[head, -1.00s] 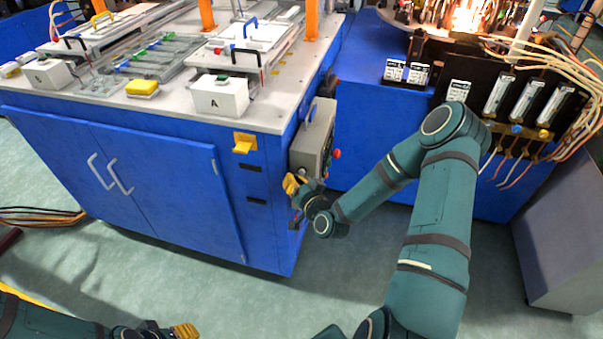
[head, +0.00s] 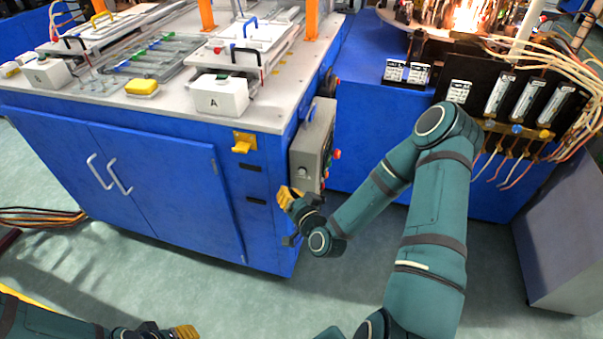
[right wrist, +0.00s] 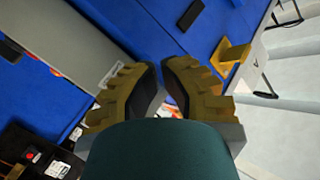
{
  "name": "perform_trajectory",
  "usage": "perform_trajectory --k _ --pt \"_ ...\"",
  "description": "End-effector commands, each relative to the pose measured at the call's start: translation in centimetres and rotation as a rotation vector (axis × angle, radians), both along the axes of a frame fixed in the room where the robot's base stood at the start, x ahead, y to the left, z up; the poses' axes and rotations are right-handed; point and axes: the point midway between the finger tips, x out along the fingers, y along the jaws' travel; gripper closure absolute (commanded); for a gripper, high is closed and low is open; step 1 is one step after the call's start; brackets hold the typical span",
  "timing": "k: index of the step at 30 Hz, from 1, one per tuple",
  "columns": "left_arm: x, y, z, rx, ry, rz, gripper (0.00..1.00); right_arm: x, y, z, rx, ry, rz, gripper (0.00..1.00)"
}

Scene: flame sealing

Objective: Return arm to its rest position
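My right gripper (head: 286,196) has yellow fingers and sits low in front of the grey control box (head: 313,150) on the side of the blue cabinet. It looks apart from the box. In the right wrist view the two fingers (right wrist: 163,82) have a narrow gap between them, with blue and a bit of white showing through, and nothing held. My left gripper (head: 186,332) is at the bottom edge of the head view, over the floor and partly cut off. Its finger gap does not show.
A flowmeter panel (head: 480,90) with hoses stands right. Open floor (head: 240,300) lies in front.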

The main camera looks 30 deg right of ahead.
Motion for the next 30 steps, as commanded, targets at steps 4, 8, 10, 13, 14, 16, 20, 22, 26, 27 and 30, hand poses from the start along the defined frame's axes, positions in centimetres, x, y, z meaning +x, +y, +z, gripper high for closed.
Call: perform_trajectory --k 4,8,10,13,14,16,20,22,26,27,30 --pt "0.0 0.0 0.0 0.000 0.000 0.000 0.60 0.0 0.0 0.0 0.000 0.000 0.000 1.00" --pt "0.0 0.0 0.0 0.000 0.000 0.000 0.60 0.0 0.0 0.0 0.000 0.000 0.000 1.00" --pt "0.0 0.0 0.0 0.000 0.000 0.000 0.60 0.0 0.0 0.0 0.000 0.000 0.000 1.00" --pt "0.2 0.0 0.0 0.001 -0.006 0.001 0.60 0.0 0.0 0.0 0.000 0.000 0.000 1.00" --pt "0.3 0.1 0.0 0.001 -0.008 0.002 0.60 0.1 0.4 -0.1 0.000 0.010 0.010 1.00" --pt "0.3 0.0 0.0 0.001 -0.007 0.002 0.60 0.1 1.8 -0.9 0.004 0.056 0.052 1.00" --pt "0.3 0.0 0.0 0.001 -0.007 0.002 0.60 -0.7 6.6 -3.5 0.005 0.233 0.192 1.00" --pt "0.3 0.0 0.0 0.001 -0.007 0.002 0.60 -2.0 9.7 -5.3 0.002 0.362 0.287 1.00" --pt "0.3 0.0 0.0 0.001 -0.006 0.001 0.60 -5.5 14.3 -8.2 -0.014 0.612 0.440 1.00" --pt "0.3 0.0 0.0 0.001 -0.006 0.001 0.60 -6.8 15.4 -8.8 -0.021 0.688 0.480 1.00" --pt "0.3 0.0 0.0 0.001 -0.006 0.001 0.60 -10.1 17.5 -10.0 -0.038 0.859 0.562 1.00"
